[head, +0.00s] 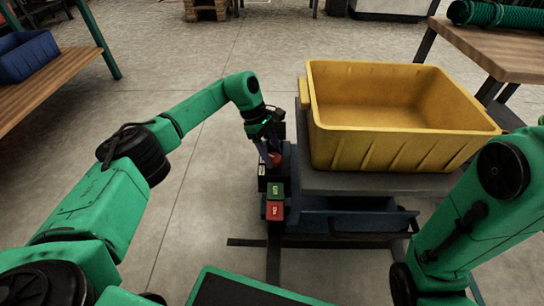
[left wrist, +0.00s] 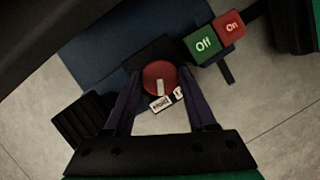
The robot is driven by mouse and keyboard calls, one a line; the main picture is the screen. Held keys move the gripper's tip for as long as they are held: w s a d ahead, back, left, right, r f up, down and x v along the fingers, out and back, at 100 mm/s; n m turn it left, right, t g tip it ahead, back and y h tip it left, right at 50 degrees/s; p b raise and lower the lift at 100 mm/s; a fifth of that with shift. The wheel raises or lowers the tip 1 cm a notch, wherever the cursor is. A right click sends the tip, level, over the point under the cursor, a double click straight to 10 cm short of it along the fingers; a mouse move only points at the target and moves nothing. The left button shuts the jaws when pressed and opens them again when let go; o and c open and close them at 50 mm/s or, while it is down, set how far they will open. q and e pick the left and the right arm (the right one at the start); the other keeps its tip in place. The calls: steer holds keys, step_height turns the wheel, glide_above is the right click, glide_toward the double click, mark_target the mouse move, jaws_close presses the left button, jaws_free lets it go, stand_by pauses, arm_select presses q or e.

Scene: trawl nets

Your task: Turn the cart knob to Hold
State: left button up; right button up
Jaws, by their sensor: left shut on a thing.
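The round red knob (left wrist: 158,72) sits on the cart's dark control box between the fingers of my left gripper (left wrist: 159,78), which is shut on it. A white pointer mark on the knob faces down in the left wrist view, toward the white Hold label (left wrist: 160,103). A second label (left wrist: 179,93) beside it is partly hidden by a finger. In the head view the knob (head: 275,159) shows beneath my left gripper (head: 270,152). A green Off block (head: 275,190) and a red On block (head: 275,210) are close by. My right gripper is out of view.
The cart (head: 375,183) carries a large yellow bin (head: 410,150). A wooden bench with a blue bin (head: 28,55) is at the left. A wooden table (head: 495,50) with a green hose roll (head: 495,13) is at the back right. The floor left of the cart is clear.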

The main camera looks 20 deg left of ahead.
arm_select(q)
steer(key=shift+w+f+m+g+b, duration=0.15)
steer(key=shift+m+g+b, duration=0.15)
steer(key=shift+m+b, duration=0.6)
steer(key=shift+m, duration=0.8)
steer(key=shift+g, duration=0.3)
steer(key=shift+y, duration=0.3)
steer(key=o, duration=1.4)
